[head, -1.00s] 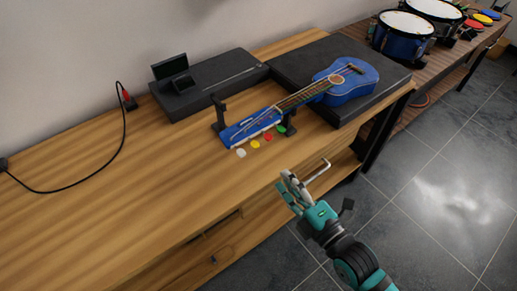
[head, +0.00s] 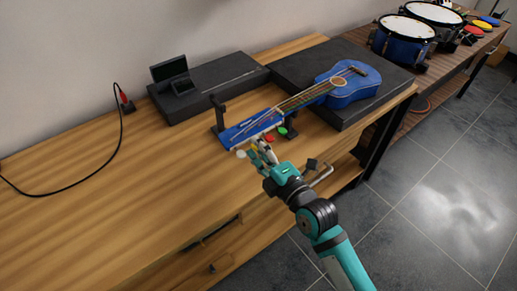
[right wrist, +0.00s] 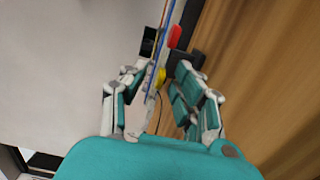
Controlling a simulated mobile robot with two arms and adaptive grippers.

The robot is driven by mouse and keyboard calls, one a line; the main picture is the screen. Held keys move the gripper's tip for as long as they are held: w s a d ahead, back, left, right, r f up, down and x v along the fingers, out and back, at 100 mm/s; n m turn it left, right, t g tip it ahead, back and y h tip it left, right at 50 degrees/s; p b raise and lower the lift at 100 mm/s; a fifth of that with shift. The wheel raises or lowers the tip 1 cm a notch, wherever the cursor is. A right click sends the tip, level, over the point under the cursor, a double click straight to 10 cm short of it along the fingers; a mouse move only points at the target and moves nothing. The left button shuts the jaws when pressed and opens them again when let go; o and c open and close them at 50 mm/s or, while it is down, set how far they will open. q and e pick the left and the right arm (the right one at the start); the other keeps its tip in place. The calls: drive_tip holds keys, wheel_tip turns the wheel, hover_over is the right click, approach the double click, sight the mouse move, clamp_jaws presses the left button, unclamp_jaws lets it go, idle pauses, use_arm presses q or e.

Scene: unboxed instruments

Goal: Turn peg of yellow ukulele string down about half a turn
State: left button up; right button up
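A blue ukulele (head: 353,88) lies with its headstock (head: 245,130) toward the left, over a black stand. Coloured pegs stick out on its near side: white (head: 241,154), yellow, red (head: 270,138) and green (head: 282,130). My right gripper (head: 260,149) is at the pegs and partly covers the yellow one in the head view. In the right wrist view its fingers (right wrist: 158,73) are apart, with the yellow peg (right wrist: 160,77) between them and the red peg (right wrist: 174,37) farther ahead. I cannot tell whether a finger touches the yellow peg. My left gripper is not in view.
The ukulele body rests on a dark slab (head: 290,62). Upright black stand posts (head: 218,113) flank the headstock. A black case with a small screen (head: 170,69) stands behind. Drums (head: 403,38) are on a farther table.

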clamp_jaws()
drive_tip(key=m+p, duration=0.5)
drive_tip(key=shift+m, duration=0.3)
unclamp_jaws()
idle(0.3)
